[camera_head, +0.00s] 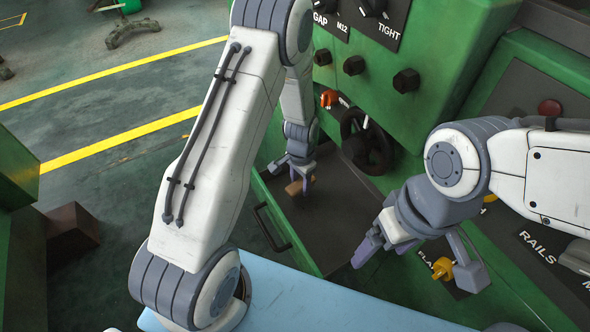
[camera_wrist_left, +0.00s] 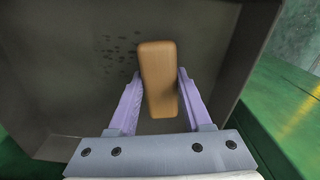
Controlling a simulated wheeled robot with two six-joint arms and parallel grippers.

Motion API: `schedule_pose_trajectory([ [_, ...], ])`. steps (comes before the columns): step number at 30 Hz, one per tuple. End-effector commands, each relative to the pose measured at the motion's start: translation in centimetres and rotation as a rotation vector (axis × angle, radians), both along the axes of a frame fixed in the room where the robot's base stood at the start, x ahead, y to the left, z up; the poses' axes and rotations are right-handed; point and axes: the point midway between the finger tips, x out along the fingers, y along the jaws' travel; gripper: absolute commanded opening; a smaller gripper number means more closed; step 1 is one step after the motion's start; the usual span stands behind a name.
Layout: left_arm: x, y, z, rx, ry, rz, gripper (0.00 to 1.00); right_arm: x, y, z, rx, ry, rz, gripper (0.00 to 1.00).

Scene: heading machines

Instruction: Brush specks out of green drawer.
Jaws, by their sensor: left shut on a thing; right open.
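The green drawer (camera_head: 335,228) is pulled out from the machine, with a dark grey inside and a black handle on its front. My left gripper (camera_head: 300,185) is inside the drawer's outline, shut on a tan wooden brush (camera_head: 293,188). In the left wrist view the brush (camera_wrist_left: 158,75) stands between the two purple fingers (camera_wrist_left: 158,100); its bristles are hidden. Dark specks (camera_wrist_left: 120,45) lie on the drawer floor, left of the brush in that view. My right gripper (camera_head: 368,245) is open and empty, near the drawer's right side.
The green machine carries black knobs (camera_head: 353,65), an orange-handled lever (camera_head: 330,98), a black handwheel (camera_head: 368,142), a yellow knob (camera_head: 442,268) and a red button (camera_head: 550,107). A light blue surface (camera_head: 310,300) lies in front of the drawer. Floor at left is open, with yellow lines.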

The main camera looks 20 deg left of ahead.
Motion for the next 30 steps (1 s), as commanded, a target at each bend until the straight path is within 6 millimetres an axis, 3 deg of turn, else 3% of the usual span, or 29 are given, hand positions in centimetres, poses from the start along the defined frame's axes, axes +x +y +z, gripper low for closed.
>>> schedule_pose_trajectory([
  [15,0.0,-0.1,5.0,0.0,0.001,0.0,0.05,0.0,0.0,4.5,-0.001,0.001,0.0,0.85],
  [30,0.0,-0.3,5.4,0.0,0.001,-0.003,0.05,0.0,0.0,4.8,-0.001,0.001,0.0,0.85],
])
